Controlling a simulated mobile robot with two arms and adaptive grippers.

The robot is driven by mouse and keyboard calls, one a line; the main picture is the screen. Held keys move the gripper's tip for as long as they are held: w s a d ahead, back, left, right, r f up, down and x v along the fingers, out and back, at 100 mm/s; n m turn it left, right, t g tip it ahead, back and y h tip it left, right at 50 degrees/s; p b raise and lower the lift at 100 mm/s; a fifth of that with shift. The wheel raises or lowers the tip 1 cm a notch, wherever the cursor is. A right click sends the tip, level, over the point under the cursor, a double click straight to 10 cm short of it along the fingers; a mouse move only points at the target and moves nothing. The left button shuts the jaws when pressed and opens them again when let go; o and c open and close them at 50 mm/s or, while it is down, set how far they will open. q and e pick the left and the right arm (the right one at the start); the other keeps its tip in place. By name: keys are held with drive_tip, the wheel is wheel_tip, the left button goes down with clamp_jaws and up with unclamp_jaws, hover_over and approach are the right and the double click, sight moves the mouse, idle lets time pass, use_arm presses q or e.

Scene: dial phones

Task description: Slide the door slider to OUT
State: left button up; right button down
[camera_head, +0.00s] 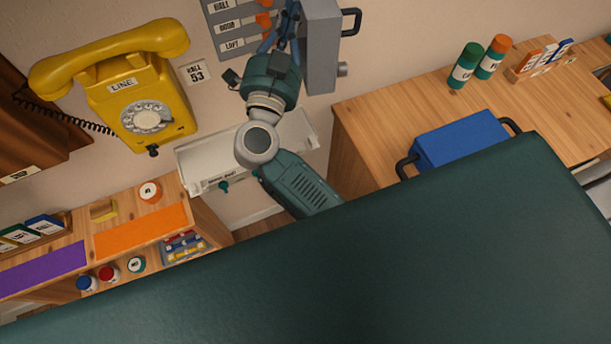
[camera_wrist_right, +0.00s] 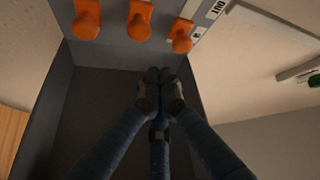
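A grey slider panel (camera_head: 215,15) with rows labelled HALL, DOOR and LOFT is on the wall at the top of the head view. The orange knob in the DOOR row (camera_head: 264,20) shows beside my right arm. In the right wrist view three orange knobs sit along the top; the middle one (camera_wrist_right: 139,18) appears to be the door slider. An OUT label (camera_wrist_right: 216,9) is right of them. My right gripper (camera_wrist_right: 159,76) has its blue fingertips together, empty, below and apart from the knobs. My left gripper is not in view.
A grey box with a black handle (camera_head: 320,50) stands close to the right of my right gripper. A yellow dial phone (camera_head: 120,75) hangs to the left. A white tray (camera_head: 195,155) is below. A blue case (camera_head: 455,140) sits on the right wooden counter.

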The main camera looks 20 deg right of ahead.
drive_tip(key=s+r+p+v, duration=0.1)
drive_tip(key=r+p+v, duration=0.1)
drive_tip(key=v, duration=0.8)
drive_tip(key=w+a+r+n+t+y, duration=0.2)
drive_tip(key=a+r+n+t+y, duration=0.2)
drive_tip(key=a+n+t+y, duration=0.4)
drive_tip(key=s+a+f+n+g+y, duration=0.2)
drive_tip(key=a+f+n+g+y, duration=0.3)
drive_tip(key=n+y, duration=0.5)
drive_tip(key=s+f+n+g+y, duration=0.1)
drive_tip(key=s+f+n+g, duration=0.3)
drive_tip(key=f+g, duration=0.55)
drive_tip(key=s+d+f+m+g+h, duration=0.1)
drive_tip(key=s+d+f+g+h, duration=0.1)
drive_tip(key=s+d+f, duration=0.2)
drive_tip(key=s+d+f+m+g+h, duration=0.1)
drive_tip(key=s+d+f, duration=0.4)
drive_tip(key=f, duration=0.6)
drive_tip(key=shift+s+d+f+g+h+b, duration=0.15)
drive_tip(key=shift+d+f+g+h+b, duration=0.1)
drive_tip(key=shift+d+g+h+b, duration=0.35)
